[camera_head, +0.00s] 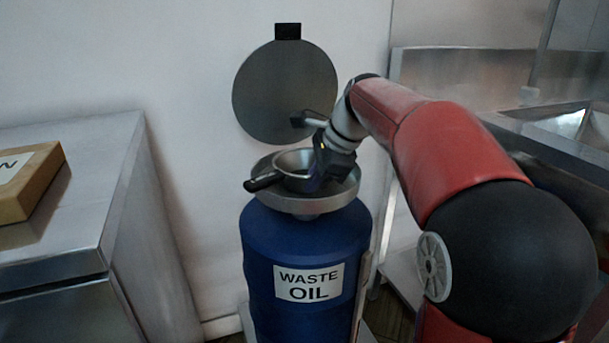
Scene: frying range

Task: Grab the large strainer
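A round metal strainer-like bowl (294,160) with a black handle (265,181) pointing left sits in the wide metal funnel or rim (312,206) on top of the blue waste oil drum (305,244). My gripper (322,176) reaches down from the right and is at the bowl's right side. It overlaps the bowl's rim in this view. Its fingertips are dark and partly hidden, so I cannot tell whether they are open or closed on the rim. The mesh of the bowl is too small to make out.
A round grey disc (280,85) with a black tab at its top is against the wall behind the drum. A metal cabinet (75,210) with a wooden block (30,183) stands at left. A metal sink counter (555,125) is at right, behind my arm.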

